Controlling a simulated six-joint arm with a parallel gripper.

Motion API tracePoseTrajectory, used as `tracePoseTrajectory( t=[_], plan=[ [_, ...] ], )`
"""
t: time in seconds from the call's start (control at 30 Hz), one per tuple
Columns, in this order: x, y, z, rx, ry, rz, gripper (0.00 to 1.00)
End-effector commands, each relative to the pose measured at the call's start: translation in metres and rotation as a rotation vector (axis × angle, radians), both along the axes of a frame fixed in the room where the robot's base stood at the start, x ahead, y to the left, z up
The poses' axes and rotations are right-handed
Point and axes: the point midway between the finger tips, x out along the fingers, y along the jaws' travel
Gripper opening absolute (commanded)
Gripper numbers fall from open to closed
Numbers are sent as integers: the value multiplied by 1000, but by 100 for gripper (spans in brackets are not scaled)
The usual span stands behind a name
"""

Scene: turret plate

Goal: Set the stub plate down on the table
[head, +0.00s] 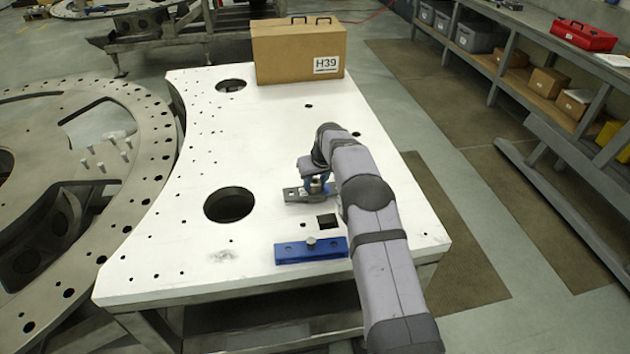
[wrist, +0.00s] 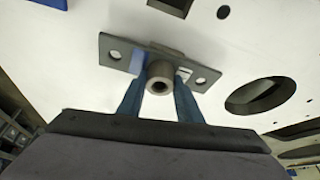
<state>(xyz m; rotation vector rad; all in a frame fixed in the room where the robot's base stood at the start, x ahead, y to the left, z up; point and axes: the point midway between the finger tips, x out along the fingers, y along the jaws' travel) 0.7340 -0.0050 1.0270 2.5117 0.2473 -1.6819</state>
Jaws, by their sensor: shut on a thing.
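The stub plate (head: 293,195) is a flat grey metal bar with a short round stub on it and a hole near each end. In the wrist view the stub plate (wrist: 115,50) shows nearly whole, with the hollow stub facing the camera. My gripper (head: 317,180) is shut on the stub, with one blue finger on each side; the fingers also show in the wrist view (wrist: 160,80). The plate looks level and low over the white table (head: 270,140). Whether its underside touches the table I cannot tell. My arm hides part of its right side in the head view.
A blue bar with a metal knob (head: 290,253) lies near the table's front edge. A square hole (head: 328,221) and a large round hole (head: 229,205) are close to the plate. A cardboard box (head: 298,52) stands at the back. The table's middle is clear.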

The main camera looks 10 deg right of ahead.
Motion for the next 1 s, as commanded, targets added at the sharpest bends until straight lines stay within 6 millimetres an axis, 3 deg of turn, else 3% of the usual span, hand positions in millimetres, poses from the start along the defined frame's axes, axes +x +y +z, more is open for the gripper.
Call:
tracePoseTrajectory(
  t=[0.5,0.53,0.6,1.0],
  plan=[
    [1,0,-9,0,-6,0,0],
    [0,0,-10,0,-2,0,37],
    [0,0,-10,0,-2,0,51],
    [0,0,-6,0,-2,0,51]
  ],
)
